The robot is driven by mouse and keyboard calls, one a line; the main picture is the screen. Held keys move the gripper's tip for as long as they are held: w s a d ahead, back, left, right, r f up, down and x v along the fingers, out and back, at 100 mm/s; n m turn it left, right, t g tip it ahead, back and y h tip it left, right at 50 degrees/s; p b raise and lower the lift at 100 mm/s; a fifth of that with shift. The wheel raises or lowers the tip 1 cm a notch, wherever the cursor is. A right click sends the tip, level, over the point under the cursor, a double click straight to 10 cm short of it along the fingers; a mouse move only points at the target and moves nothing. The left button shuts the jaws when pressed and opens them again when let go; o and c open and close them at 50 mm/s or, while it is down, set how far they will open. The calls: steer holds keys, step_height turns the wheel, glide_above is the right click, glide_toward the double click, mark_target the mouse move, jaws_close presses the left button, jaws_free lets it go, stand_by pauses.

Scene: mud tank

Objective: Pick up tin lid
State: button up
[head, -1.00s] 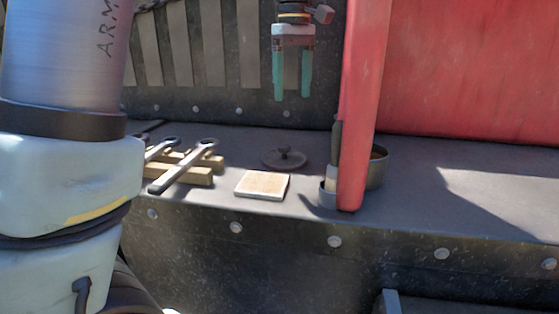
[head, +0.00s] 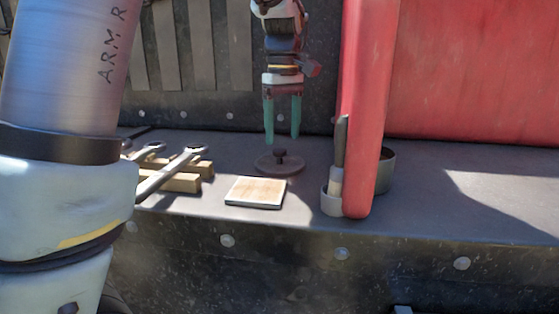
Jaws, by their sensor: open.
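The tin lid (head: 291,167) is a dark round disc with a small knob on top. It lies flat on the grey ledge in the head view, behind the square tile. My gripper (head: 282,140) points straight down with two teal fingers apart and nothing between them. Its fingertips are just above the lid's knob in the picture. Whether they reach around the knob in depth, I cannot tell.
A square tile (head: 256,193) lies in front of the lid. Wrenches (head: 170,172) rest on wooden blocks (head: 183,183) to the left. A red upright (head: 365,110) stands to the right, partly hiding a round tin (head: 387,172) and a small cup (head: 331,202).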

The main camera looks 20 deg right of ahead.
mark_target(280, 149)
steer(key=f, duration=0.1)
steer(key=f+p, duration=0.1)
steer(key=f, duration=0.3)
steer(key=shift+w+a+p, duration=0.25)
steer(key=shift+a+p, duration=0.1)
jaws_close()
